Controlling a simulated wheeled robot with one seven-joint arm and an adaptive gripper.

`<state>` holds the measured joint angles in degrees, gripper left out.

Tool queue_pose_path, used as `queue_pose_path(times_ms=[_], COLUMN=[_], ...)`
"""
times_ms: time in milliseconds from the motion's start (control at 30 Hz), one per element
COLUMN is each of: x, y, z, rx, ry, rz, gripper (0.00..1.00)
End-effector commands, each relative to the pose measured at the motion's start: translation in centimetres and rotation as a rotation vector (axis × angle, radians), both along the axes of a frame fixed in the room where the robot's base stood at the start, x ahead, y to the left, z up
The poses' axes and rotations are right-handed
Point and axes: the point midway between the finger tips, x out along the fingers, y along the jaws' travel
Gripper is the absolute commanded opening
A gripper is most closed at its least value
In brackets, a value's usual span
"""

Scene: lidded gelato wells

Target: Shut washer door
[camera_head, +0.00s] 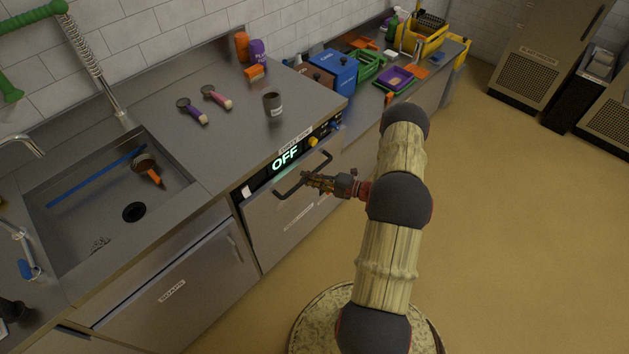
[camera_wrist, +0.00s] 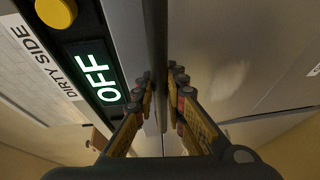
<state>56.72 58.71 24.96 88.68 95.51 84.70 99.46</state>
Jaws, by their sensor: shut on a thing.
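The washer door (camera_head: 285,228) is a grey steel panel under the counter, below the control strip (camera_head: 285,157) with a lit green "OFF". The door looks close to upright against the front; I cannot tell whether it is fully shut. A dark bar handle (camera_head: 287,192) runs along its upper part. My gripper (camera_head: 309,180) is at the handle's middle, shut on it. In the wrist view, the fingers (camera_wrist: 164,82) close on both sides of the handle bar (camera_wrist: 157,35), and the door face (camera_wrist: 225,70) lies behind. The fingers hide part of the bar.
A sink (camera_head: 130,212) is at the left, with a scoop in it. A dark cup (camera_head: 272,104) and two scoops stand or lie on the counter (camera_head: 225,145). A blue box (camera_head: 340,68) and cleaning items are farther back. The tan floor (camera_head: 510,210) at right is clear.

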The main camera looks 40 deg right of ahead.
Motion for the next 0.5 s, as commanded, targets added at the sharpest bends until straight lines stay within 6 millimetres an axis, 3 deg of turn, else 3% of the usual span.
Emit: queue_pose_path(times_ms=[133,267,300,500], x=[2.2,2.0,2.0,2.0], y=[0.3,0.2,0.2,0.2], z=[0.5,0.4,0.4,0.4], rx=[0.001,0.002,0.002,0.002], ry=[0.002,0.002,0.002,0.001], rz=[0.001,-0.001,-0.002,-0.001], gripper=[0.0,0.0,0.13,0.25])
